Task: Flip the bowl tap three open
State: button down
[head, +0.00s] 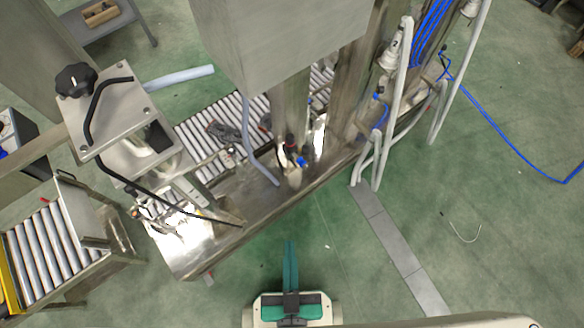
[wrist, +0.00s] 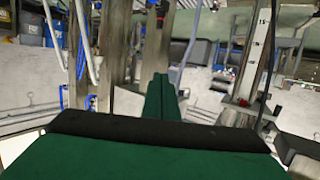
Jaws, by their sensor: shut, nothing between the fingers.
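My gripper (head: 290,245) is at the bottom middle of the head view, its green fingers pressed together and empty. In the wrist view the shut fingers (wrist: 160,82) point away toward the machine. A small fitting with a blue part (head: 300,161) sits low on the steel machine, beyond and slightly right of my fingertips and well apart from them. I cannot tell whether it is bowl tap three, or whether it is open. A blue fitting also shows in the wrist view (wrist: 91,102), left of my fingers. No bowl is clearly visible.
The steel machine bed (head: 270,205) runs diagonally beyond my gripper. A roller conveyor (head: 215,130) lies behind it and another (head: 45,250) at left. White hoses (head: 395,110) hang at right. A grey floor strip (head: 395,240) crosses the green floor. Floor around my gripper is clear.

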jog(key=shift+w+d, duration=0.1)
jog(key=shift+f, duration=0.1)
jog(key=w+a+f+n+g, duration=0.2)
jog(key=w+f+n, duration=0.3)
jog(key=f, duration=0.5)
jog(key=w+a+f+n+g, duration=0.1)
jog(key=w+f+n+g, duration=0.1)
jog(key=w+f+n, duration=0.5)
jog(key=w+a+f+n+g, duration=0.2)
jog(key=w+f+n+g, duration=0.1)
jog(key=f, duration=0.9)
jog(key=w+f+n+g+h, duration=0.2)
jog(key=w+f+n+h, duration=0.15)
jog(key=w+n, duration=0.45)
jog(key=w+r+n+g+h, duration=0.1)
jog(key=w+r+h, duration=0.3)
jog(key=w, duration=0.6)
jog(key=shift+w+a+r+n, duration=0.2)
jog(key=shift+a+r+n, duration=0.1)
jog(key=shift+r+n, duration=0.3)
jog(key=shift+r, duration=0.1)
